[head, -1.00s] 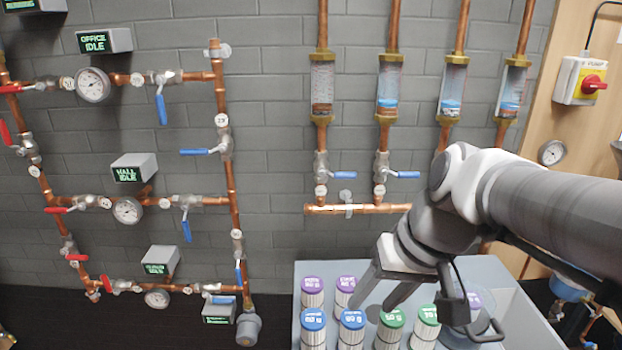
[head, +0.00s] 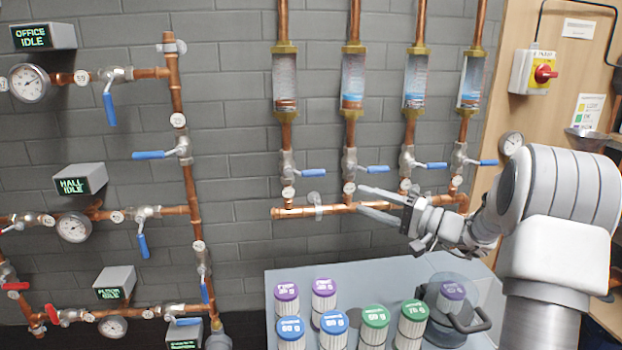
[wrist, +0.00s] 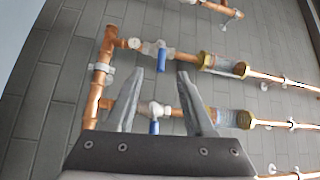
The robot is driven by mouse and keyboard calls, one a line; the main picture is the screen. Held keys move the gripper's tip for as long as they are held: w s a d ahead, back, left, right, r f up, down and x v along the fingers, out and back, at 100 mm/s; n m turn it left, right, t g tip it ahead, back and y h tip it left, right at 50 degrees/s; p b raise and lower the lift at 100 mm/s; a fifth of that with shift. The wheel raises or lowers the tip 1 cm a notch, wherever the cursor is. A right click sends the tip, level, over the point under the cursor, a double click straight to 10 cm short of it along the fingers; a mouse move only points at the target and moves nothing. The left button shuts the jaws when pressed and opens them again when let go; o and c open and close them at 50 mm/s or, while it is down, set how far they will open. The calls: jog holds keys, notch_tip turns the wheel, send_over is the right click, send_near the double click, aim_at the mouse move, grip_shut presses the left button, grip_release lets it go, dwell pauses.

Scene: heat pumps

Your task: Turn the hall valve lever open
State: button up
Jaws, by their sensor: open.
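The grey HALL box (head: 80,180) reads "HALL IDLE" on the left of the wall. Below it is a round gauge (head: 74,227). Right of the gauge, a valve with a blue lever (head: 143,246) hangs down across its level copper pipe. Another hall valve (head: 18,222) sits left of the gauge; its lever is cut off or unclear. My gripper (head: 362,200) is open and empty, pointing left in front of the copper manifold, well right of the hall valves. In the wrist view, its fingers (wrist: 171,62) show against the manifold pipes, and the hall line is not recognisable.
Several sight tubes with blue levers (head: 313,172) stand above the copper manifold (head: 330,208). A grey bench (head: 400,268) with capped canisters (head: 375,322) is below my gripper. An upright pipe with a blue lever (head: 150,155) stands between gripper and hall valve.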

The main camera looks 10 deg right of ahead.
aim_at(319, 175)
jog(key=shift+m+t+h, duration=0.3)
jog(key=shift+m+t, duration=0.1)
jog(key=shift+t, duration=0.3)
jog(key=x, duration=0.5)
jog(key=w+d+x, duration=0.1)
jog(key=x, duration=1)
jog(key=shift+w, duration=0.4)
grip_shut()
